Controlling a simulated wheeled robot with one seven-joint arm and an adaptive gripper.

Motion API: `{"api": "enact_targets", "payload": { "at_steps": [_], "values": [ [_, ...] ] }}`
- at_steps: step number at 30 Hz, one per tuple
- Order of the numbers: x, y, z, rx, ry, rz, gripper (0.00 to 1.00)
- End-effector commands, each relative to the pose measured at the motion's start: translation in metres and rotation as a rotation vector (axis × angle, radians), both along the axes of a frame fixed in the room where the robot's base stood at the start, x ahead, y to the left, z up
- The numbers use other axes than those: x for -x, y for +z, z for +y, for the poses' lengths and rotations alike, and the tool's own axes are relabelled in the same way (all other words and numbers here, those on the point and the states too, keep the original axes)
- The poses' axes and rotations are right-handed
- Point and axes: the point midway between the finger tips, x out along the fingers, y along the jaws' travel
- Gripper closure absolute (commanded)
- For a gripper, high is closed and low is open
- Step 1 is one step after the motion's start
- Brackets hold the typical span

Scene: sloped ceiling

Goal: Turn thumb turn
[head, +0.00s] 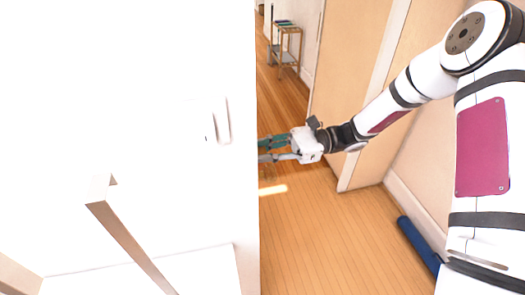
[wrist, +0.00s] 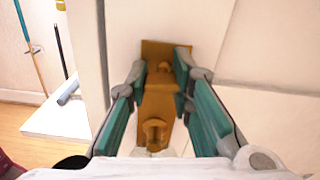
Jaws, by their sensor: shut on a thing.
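The brass-coloured thumb turn (wrist: 163,69) shows in the wrist view, on a long brass plate (wrist: 158,105) on a pale upright surface. My gripper (wrist: 166,62) has its teal-padded fingers on either side of it, closed in on it at the fingertips. A second raised brass piece (wrist: 153,131) sits lower on the plate, between the fingers but apart from the tips. In the head view my gripper (head: 268,149) reaches behind the edge of a large white panel (head: 130,100), which hides the fingertips and the brass fitting.
The white panel fills the left of the head view, with a bar-like handle (head: 130,235) and a small white fitting (head: 220,121). A small shelf (head: 287,45) stands far back. A blue roll (head: 419,245) lies by the right wall. The wooden floor (head: 310,235) between is clear.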

Motion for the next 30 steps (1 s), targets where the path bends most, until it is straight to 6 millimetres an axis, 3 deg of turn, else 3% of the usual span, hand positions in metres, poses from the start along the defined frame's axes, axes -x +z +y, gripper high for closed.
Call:
{"api": "enact_targets", "payload": {
  "at_steps": [8, 9, 12, 23, 30],
  "values": [
    [-0.007, 0.001, 0.0, 0.001, -0.015, -0.01, 1.0],
    [-0.007, 0.001, 0.0, 0.0, -0.016, -0.01, 0.71],
    [-0.007, 0.002, 0.0, 0.0, -0.015, -0.009, 0.52],
    [-0.005, 0.001, -0.004, -0.001, -0.01, -0.006, 0.52],
    [-0.016, 0.001, -0.039, -0.002, -0.014, -0.007, 0.52]
  ]
}}
